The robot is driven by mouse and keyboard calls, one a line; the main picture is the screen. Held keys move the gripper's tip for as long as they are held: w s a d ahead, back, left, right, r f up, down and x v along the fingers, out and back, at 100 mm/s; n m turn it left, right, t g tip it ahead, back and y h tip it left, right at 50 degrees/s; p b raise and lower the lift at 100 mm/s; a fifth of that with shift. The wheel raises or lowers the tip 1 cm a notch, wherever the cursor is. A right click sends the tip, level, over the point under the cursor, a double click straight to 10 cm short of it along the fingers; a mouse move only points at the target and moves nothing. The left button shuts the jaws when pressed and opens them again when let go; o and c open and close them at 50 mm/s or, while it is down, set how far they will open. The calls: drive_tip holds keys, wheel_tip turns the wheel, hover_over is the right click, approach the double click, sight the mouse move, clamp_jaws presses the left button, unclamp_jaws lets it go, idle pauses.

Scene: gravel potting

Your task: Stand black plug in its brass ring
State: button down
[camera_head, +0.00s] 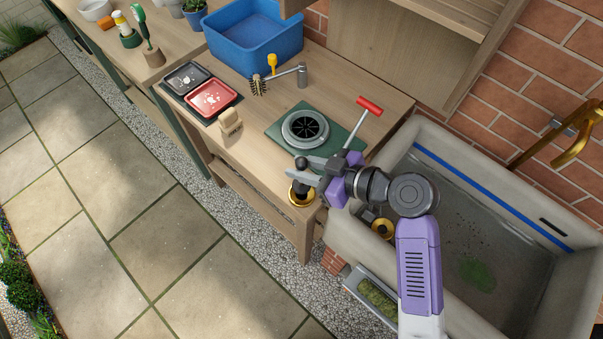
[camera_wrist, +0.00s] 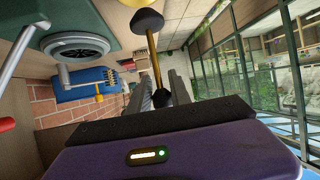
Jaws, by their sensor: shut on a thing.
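The black plug shows in the wrist view as a wide black stopper (camera_wrist: 147,20) on a brass stem, with a small black knob at its other end. My gripper (camera_wrist: 160,97) is shut on it at the knob end. In the head view my gripper (camera_head: 304,172) holds the plug (camera_head: 300,187) roughly upright over the brass ring (camera_head: 302,202) at the bench's front corner. A bit of the ring (camera_wrist: 140,3) shows at the wrist view's top edge, beside the stopper. I cannot tell whether the stopper touches or sits inside the ring.
A green plate with a round drain (camera_head: 306,128) and a red-handled tool (camera_head: 369,105) lie behind my gripper. A stone sink (camera_head: 345,235) stands to the right, with another brass piece (camera_head: 383,228) at its near corner. A blue tub (camera_head: 250,50) and trays stand farther left.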

drive_tip(key=shift+f, duration=2.1)
drive_tip(key=shift+f, duration=0.15)
drive_tip(key=c, duration=1.2)
unclamp_jaws()
